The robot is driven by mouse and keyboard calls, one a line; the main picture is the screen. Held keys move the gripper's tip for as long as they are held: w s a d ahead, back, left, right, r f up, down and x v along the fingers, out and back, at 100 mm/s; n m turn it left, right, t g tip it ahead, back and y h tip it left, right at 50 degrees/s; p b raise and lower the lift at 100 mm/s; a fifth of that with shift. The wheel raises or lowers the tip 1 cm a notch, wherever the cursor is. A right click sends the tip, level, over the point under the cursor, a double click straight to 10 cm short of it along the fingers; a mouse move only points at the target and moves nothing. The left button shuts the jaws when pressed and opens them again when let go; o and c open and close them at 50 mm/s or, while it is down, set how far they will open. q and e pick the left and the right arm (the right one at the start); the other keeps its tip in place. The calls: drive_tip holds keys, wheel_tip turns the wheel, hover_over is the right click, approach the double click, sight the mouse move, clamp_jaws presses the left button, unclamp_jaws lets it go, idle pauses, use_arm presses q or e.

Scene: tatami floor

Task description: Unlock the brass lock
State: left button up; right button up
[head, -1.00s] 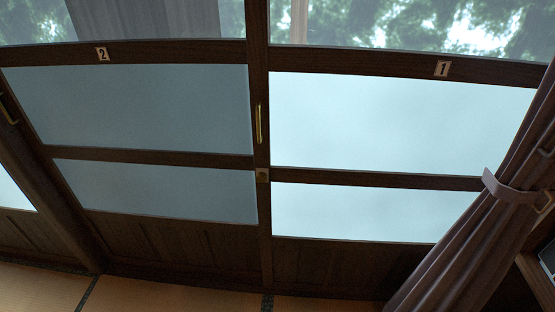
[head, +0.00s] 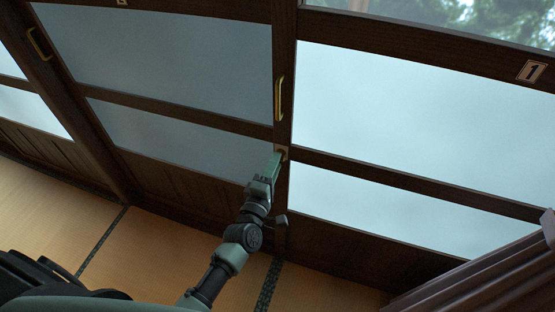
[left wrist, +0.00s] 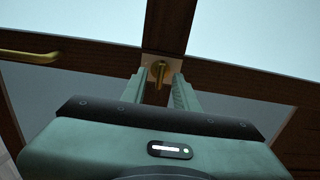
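The brass lock (left wrist: 159,70) is a small brass piece on a pale plate, set on the dark vertical door stile where a crossbar meets it. In the head view, the lock (head: 283,151) shows only in part behind the fingertips. My left gripper (head: 277,158) reaches up to it from below. In the left wrist view, the left gripper (left wrist: 158,75) has its two fingers apart, one on each side of the brass piece, with a visible gap to each finger. Whether the fingertips touch the plate is unclear. My right gripper is not in view.
Sliding doors with dark wooden frames and frosted panes (head: 400,120) fill the view. A brass handle (head: 279,99) sits above the lock, and another handle (head: 38,43) is at upper left. Tatami floor (head: 170,260) lies below.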

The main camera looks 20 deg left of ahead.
use_arm(q)
drive_tip(key=shift+w, duration=0.85)
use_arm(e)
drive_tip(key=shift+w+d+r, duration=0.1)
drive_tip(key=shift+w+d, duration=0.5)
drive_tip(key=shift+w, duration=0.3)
use_arm(q)
clamp_jaws()
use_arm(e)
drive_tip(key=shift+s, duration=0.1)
